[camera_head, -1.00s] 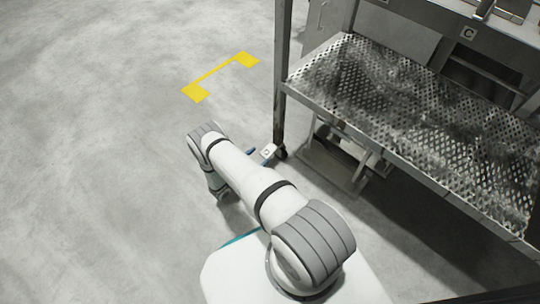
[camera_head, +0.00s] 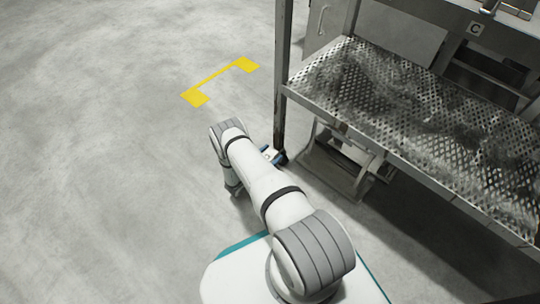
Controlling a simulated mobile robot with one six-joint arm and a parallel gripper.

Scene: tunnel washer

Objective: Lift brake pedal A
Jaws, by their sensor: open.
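My arm reaches down from my base to the floor beside the near left leg of the steel rack. The blue fingers of my gripper (camera_head: 270,154) show past the arm, low by the caster at the foot of that leg. They are open. A small pale piece (camera_head: 269,155), which looks like the tagged brake pedal, shows between or just behind the fingers, beside the caster (camera_head: 281,157). Its lettering is too small to read. The arm hides the gripper body, and I cannot tell whether the fingers touch the pedal.
The rack's perforated shelf (camera_head: 340,95) overhangs to the right of the leg (camera_head: 280,120). A metal step-like frame (camera_head: 345,175) stands under it. A yellow floor marking (camera_head: 220,80) lies behind. The floor (camera_head: 100,150) to the left is clear.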

